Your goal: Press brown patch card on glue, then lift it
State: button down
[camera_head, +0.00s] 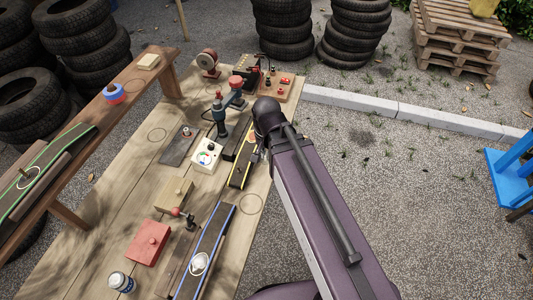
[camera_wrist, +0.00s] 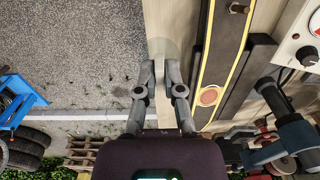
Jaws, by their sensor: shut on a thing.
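My gripper (camera_wrist: 160,68) is shut, its fingertips a little apart; what lies between them is hard to make out, and no brown card shows clearly there. A faint greyish disc shape shows at the fingertips, over the pale bench top. In the head view my arm hides the gripper. A yellow-edged dark strip (camera_wrist: 222,65) lies beside the gripper, to the right in the wrist view. A round reddish-brown spot with a pale rim (camera_wrist: 208,97) is on it; it also shows in the head view (camera_head: 252,137). I cannot tell whether it is glue or a patch.
The wooden bench (camera_head: 120,205) holds a white gauge box (camera_head: 206,155), a blue-edged strip (camera_head: 213,240), a red block (camera_head: 149,243), a can (camera_head: 121,282) and a blue-grey clamp-like tool (camera_head: 222,112). Beyond the bench's right edge is open gravel. Tyres (camera_head: 285,30) stand behind.

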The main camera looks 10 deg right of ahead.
jog(key=shift+r+p, duration=3.3)
jog(key=shift+r, duration=0.15)
